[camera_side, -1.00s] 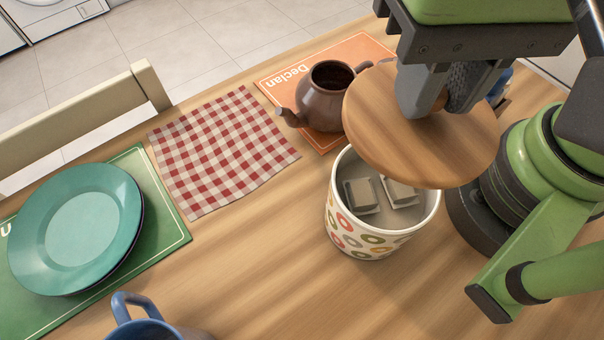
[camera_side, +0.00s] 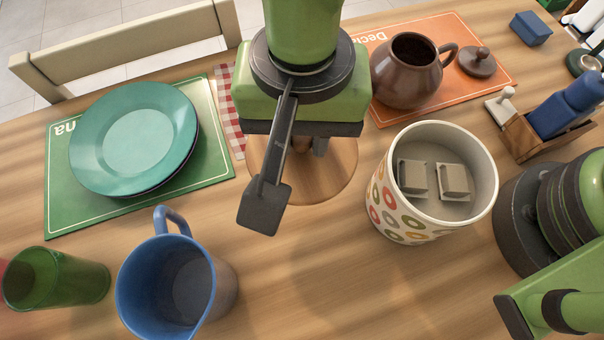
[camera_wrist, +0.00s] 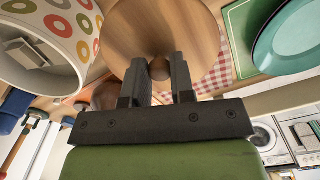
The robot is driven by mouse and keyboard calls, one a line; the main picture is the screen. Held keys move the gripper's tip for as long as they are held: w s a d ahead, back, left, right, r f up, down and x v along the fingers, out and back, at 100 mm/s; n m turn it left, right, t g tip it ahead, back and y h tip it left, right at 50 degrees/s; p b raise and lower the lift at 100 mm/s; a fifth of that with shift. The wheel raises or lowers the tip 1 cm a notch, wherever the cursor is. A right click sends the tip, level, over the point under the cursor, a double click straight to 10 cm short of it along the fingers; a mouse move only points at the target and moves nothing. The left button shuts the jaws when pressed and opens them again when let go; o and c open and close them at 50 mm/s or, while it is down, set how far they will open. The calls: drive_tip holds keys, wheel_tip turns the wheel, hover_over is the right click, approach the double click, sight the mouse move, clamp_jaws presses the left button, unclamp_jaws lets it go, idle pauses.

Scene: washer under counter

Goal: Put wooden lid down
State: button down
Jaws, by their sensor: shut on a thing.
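The round wooden lid (camera_side: 328,180) is under my gripper (camera_side: 310,146) in the side view, left of the canister and partly hidden by my wrist. In the wrist view my gripper (camera_wrist: 160,80) is shut on the lid's knob, and the lid (camera_wrist: 165,25) faces it. The lid looks held above the table, but its exact height is hard to tell. The white canister (camera_side: 392,212) with coloured rings stands upright and uncovered, with two grey blocks (camera_side: 453,182) inside. It also shows in the wrist view (camera_wrist: 62,22).
A teal plate (camera_side: 135,140) lies on a green placemat (camera_side: 72,215) at left. A blue mug (camera_side: 170,285) and green cup (camera_side: 55,278) stand in front. A brown teapot (camera_side: 405,75) sits on an orange mat (camera_side: 480,35) behind. The front middle of the wooden table (camera_side: 330,290) is clear.

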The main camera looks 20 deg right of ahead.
sight(302, 172)
wheel_tip(302, 172, down, 9)
drive_tip(key=shift+f, duration=0.2)
drive_tip(key=shift+f, duration=0.1)
drive_tip(key=c, duration=1)
unclamp_jaws()
wheel_tip(302, 172, up, 12)
drive_tip(key=shift+r, duration=0.15)
drive_tip(key=shift+r, duration=0.1)
